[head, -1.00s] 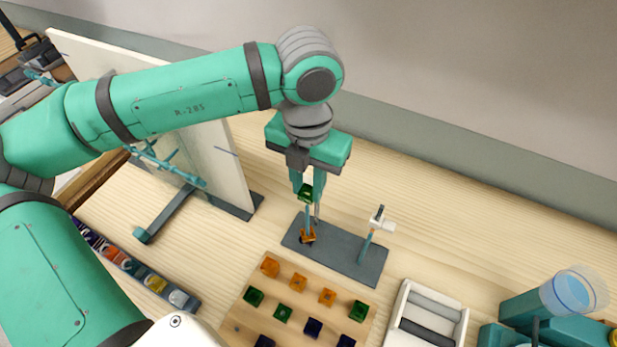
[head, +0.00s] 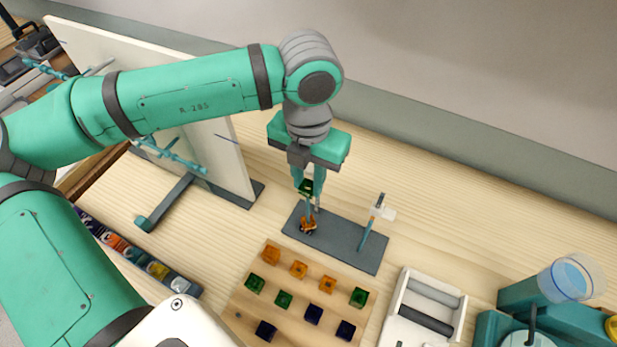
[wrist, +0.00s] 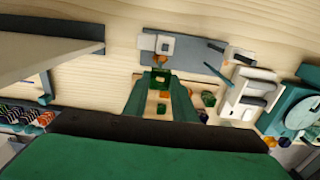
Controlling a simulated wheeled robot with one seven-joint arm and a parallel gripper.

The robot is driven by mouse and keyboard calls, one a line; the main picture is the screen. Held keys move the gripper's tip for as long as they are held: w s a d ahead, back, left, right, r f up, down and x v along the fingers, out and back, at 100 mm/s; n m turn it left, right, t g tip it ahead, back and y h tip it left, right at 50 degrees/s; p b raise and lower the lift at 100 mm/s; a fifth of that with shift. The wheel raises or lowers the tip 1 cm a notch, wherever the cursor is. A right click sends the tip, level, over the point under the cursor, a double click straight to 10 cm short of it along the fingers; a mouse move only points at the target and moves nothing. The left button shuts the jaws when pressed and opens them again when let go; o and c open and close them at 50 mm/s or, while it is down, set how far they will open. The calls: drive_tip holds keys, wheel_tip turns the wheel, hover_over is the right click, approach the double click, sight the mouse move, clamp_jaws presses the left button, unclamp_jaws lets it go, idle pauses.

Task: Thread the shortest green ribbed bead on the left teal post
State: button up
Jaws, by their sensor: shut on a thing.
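My gripper (head: 307,188) is shut on a green ribbed bead (head: 306,187), which also shows between the fingertips in the wrist view (wrist: 160,80). It holds the bead above the dark base plate (head: 340,242), at the top of the left teal post (head: 309,212). I cannot tell whether the post tip is inside the bead's hole. An orange bead (head: 307,227) sits low at the left post. The right teal post (head: 367,235) stands tilted in view, with a white piece (head: 384,212) near its top.
A wooden board (head: 245,310) with orange, green and dark blue beads lies in front of the plate. A white tray (head: 405,330) and teal equipment (head: 515,305) stand to the right. A white panel (head: 215,150) stands to the left. The wood behind the plate is clear.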

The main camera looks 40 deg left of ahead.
sight(308, 201)
drive_tip(key=shift+w+f, duration=0.1)
drive_tip(key=shift+f, duration=4)
drive_tip(key=o, duration=1.1)
drive_tip(key=shift+s+a, duration=0.1)
drive_tip(key=shift+s, duration=0.1)
